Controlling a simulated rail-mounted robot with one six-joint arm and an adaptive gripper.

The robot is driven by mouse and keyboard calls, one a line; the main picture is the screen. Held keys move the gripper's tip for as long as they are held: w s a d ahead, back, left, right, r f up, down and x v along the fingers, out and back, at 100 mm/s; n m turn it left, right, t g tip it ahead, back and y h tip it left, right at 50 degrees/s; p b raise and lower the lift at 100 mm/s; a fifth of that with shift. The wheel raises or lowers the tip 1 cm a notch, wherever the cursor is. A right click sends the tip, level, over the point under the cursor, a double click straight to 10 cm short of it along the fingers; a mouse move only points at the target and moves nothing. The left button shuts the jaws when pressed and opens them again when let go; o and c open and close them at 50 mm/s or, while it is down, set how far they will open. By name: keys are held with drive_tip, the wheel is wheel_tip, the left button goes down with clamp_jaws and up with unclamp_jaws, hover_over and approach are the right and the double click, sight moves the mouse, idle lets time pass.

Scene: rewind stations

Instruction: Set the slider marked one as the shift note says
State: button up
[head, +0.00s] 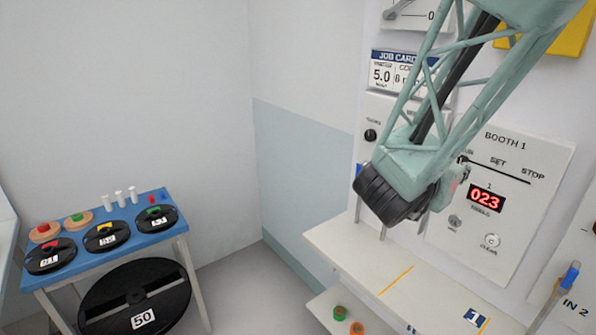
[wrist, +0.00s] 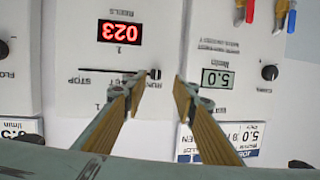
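The slider marked 1 is on the Booth 1 panel (head: 530,217), with a dark horizontal track (head: 510,174) labelled RUN, SET and STOP. In the wrist view, which is upside down, its small dark knob (wrist: 155,74) stands at the RUN end. I cannot identify a shift note; a job card (head: 386,72) is partly hidden by my arm.
A red counter (head: 485,198) reads 023 below the slider, above a round CLEAR button (head: 492,241). A shelf (head: 345,245) juts out below. A blue reel table (head: 130,223) stands left.

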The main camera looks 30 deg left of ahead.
drive_tip(key=s+a+m+t+h+b, duration=0.1)
drive_tip(key=s+a+t+h+b, duration=0.1)
drive_tip(key=s, duration=0.4)
drive_tip(key=shift+a+f+h+b, duration=0.3)
drive_tip(key=shift+a+h+b, duration=0.3)
drive_tip(key=shift+b, duration=0.25)
drive_tip(key=shift+s, duration=0.1)
drive_tip(key=b+x, duration=0.2)
drive_tip(key=x, duration=1.2)
drive_tip(key=shift+d, duration=0.15)
drive_tip(key=shift+f, duration=0.1)
clamp_jaws()
